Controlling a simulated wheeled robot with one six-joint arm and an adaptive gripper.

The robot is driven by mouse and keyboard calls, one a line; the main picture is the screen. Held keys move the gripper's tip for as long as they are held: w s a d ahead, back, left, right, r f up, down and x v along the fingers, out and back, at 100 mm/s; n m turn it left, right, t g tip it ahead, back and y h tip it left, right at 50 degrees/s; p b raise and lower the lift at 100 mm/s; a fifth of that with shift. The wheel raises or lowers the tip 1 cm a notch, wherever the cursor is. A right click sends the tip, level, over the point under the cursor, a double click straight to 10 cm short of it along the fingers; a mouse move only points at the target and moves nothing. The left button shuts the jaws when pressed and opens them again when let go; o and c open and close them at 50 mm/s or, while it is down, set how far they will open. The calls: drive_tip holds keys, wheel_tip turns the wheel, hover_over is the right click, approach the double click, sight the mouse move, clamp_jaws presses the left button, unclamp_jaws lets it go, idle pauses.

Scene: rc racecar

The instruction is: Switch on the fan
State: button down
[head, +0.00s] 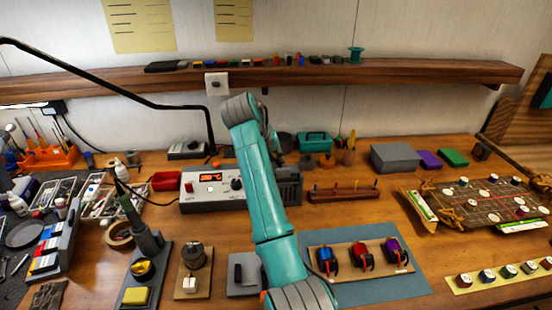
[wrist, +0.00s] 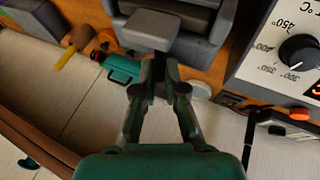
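A dark grey slatted box (head: 290,190), which looks like the fan, stands on the bench, partly hidden behind my arm in the head view. In the wrist view a grey body with a raised grey block (wrist: 150,28) shows at the top, probably the same unit. No marked switch can be made out on it. My gripper (wrist: 164,72) points at this block, its two fingers drawn together at the tips with nothing visible between them. The fingertips appear just beside the block; whether they touch it is unclear. In the head view my gripper is hidden behind my arm.
A teal toolbox (head: 313,141) stands behind. A wooden pin rack (head: 343,194) is on the right. A shelf (head: 400,74) runs above.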

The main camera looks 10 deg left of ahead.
drive_tip(key=shift+d, duration=0.15)
drive_tip(key=y, duration=0.1)
drive_tip(key=d+y, duration=0.1)
drive_tip(key=g+y, duration=0.1)
drive_tip(key=shift+w+d+r+m, duration=0.15)
drive_tip(key=shift+w+r+m, duration=0.1)
drive_tip(key=shift+m, duration=0.15)
drive_tip(key=y, duration=0.1)
drive_tip(key=d+y, duration=0.1)
drive_tip(key=y, duration=0.1)
drive_tip(key=shift+w+m+g, duration=0.15)
drive_tip(key=shift+m+g, duration=0.15)
drive_tip(key=shift+g, duration=0.1)
drive_tip(key=shift+d+f+m+g+y, duration=0.1)
drive_tip(key=shift+d+m+g+y, duration=0.1)
drive_tip(key=shift+y, duration=0.45)
drive_tip(key=shift+d+f+m+g+y, duration=0.1)
drive_tip(key=shift+d+y, duration=0.1)
drive_tip(key=shift+y, duration=0.45)
drive_tip(key=shift+w, duration=0.1)
drive_tip(key=c, duration=1.5)
unclamp_jaws()
